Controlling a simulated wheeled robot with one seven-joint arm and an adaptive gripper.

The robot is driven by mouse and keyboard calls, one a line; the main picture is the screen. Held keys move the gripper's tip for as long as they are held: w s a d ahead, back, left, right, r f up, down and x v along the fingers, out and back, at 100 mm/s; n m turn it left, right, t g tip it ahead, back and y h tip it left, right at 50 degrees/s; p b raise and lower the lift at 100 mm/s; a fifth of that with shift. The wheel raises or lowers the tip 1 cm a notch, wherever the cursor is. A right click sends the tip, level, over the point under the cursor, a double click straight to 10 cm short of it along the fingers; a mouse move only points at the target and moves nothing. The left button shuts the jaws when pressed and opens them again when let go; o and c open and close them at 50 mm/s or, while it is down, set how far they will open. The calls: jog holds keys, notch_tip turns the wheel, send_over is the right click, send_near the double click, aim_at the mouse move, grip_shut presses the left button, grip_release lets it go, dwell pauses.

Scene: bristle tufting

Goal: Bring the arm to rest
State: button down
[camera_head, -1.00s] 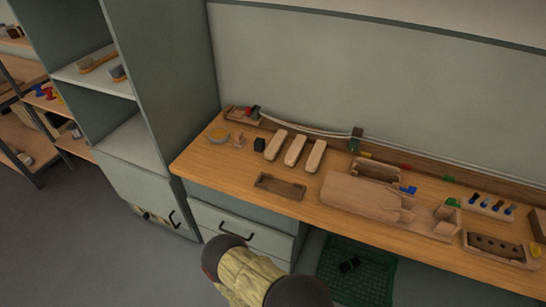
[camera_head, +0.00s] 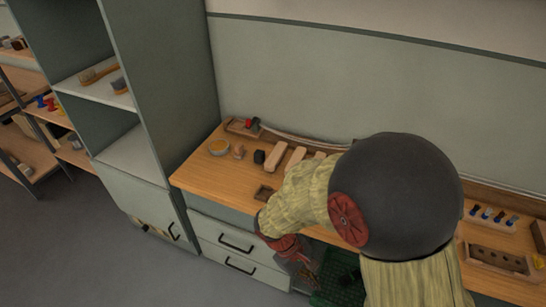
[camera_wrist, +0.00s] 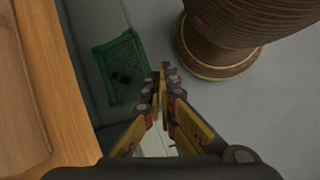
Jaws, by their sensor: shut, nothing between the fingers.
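My gripper (camera_wrist: 161,92) shows in the wrist view with its fingers together and nothing between them. It points down past the workbench edge toward the floor, apart from everything. In the head view my arm is raised in front of the workbench (camera_head: 205,172) and hides much of the bench's middle and right.
A shelf cabinet (camera_head: 160,100) stands left. Floor at front left is clear.

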jog(key=s+d+r+m+t+y, duration=0.1)
jog(key=s+d+r+m+t, duration=0.1)
jog(key=r, duration=0.7)
jog(key=s+d+r+m+t+y, duration=0.1)
jog(key=d+r+m+t+y, duration=0.1)
jog(key=r, duration=0.7)
jog(key=s+d+r+m+t+y, duration=0.2)
jog(key=r+m, duration=0.3)
jog(key=r, duration=0.4)
jog(key=shift+s+d+r+t, duration=0.2)
jog(key=shift+s+d+t, duration=0.1)
jog(key=shift+d+t, duration=0.5)
